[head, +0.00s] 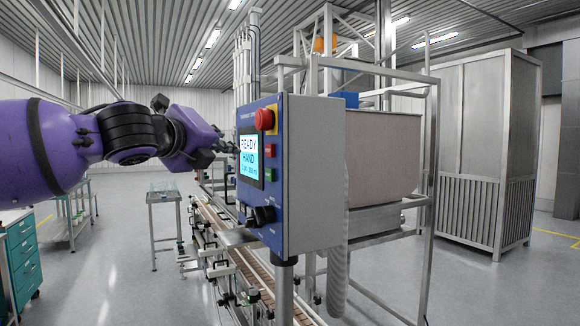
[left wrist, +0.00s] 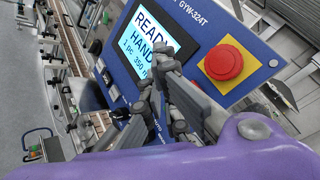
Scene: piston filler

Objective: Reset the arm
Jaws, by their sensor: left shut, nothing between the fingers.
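My left arm comes in from the left in the head view, with its purple links stretched toward the control panel (head: 318,180). My left gripper (head: 229,147) is at the panel's left edge, close to the lit screen (head: 248,157); I cannot tell whether it touches. In the left wrist view the gripper (left wrist: 158,78) is shut and empty, its dark fingers in front of the panel's blue face, beside the screen (left wrist: 142,42) reading READY and HAND. The red emergency button (head: 264,119) also shows there (left wrist: 223,63), right of the fingers. My right gripper is out of view.
A black knob (head: 263,216) and a green button (head: 269,175) are on the panel. A conveyor (head: 262,275) runs below it. A hopper (head: 385,155) stands behind it. A teal drawer cabinet (head: 22,255) is at the left; open floor (head: 125,265) lies between.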

